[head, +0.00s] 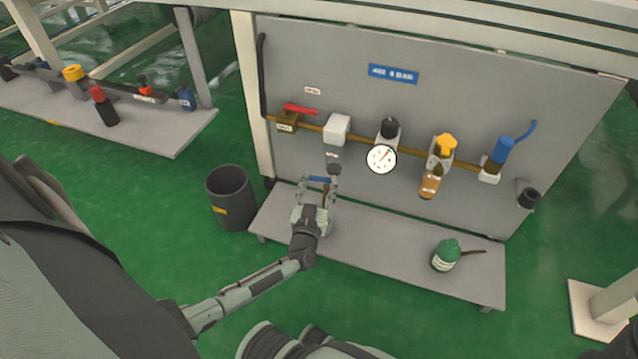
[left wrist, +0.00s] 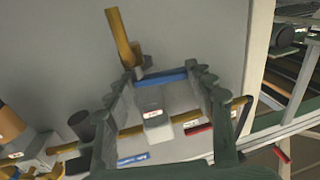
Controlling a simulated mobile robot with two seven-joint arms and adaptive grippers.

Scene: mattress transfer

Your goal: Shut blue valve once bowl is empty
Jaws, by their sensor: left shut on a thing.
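My left gripper (head: 318,184) is in front of the lower left of the grey panel, with its fingers closed on a blue handle (head: 320,179). The left wrist view shows the blue handle (left wrist: 165,78) lying crosswise between the fingertips of the left gripper (left wrist: 170,80). A brass pipe piece (left wrist: 122,38) is beside the handle. A white block (head: 337,129) sits on the brass pipe above. A tilted amber cup (head: 430,186) hangs under a yellow-knobbed unit; I cannot tell whether it is empty. My right gripper is not in view.
The grey panel (head: 330,60) also carries a red lever (head: 300,109) and a round gauge (head: 381,159).

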